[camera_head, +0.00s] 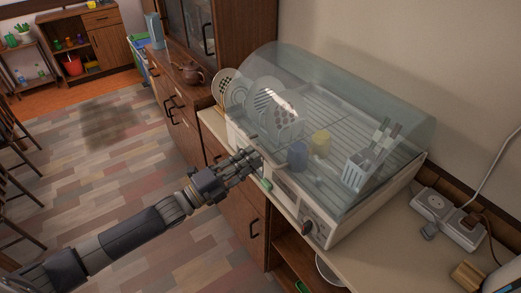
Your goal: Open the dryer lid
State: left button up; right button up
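The dish dryer (345,233) stands on the counter along the wall. Its clear curved lid (350,85) is down over the rack. Plates (275,110), a blue cup (297,155), a yellow cup (320,143) and a white utensil holder (358,172) show through it. My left gripper (254,156) is at the front edge of the dryer, near the lower front rim of the lid. Its fingers overlap the dryer's front in the picture, so I cannot tell whether they touch it or how far apart they are. My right gripper is out of view.
A white socket box (448,218) with plugs and a cord lies on the counter right of the dryer. A wooden block (468,275) is near the lower right corner. A teapot (191,73) stands on the cabinet beyond. Open floor (120,185) lies to the left.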

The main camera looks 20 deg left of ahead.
aim_at(260, 151)
pick_arm(q)
jog(key=shift+p+x, duration=0.3)
jog(key=shift+x, duration=1.7)
jog(key=shift+s, duration=0.1)
grip_shut()
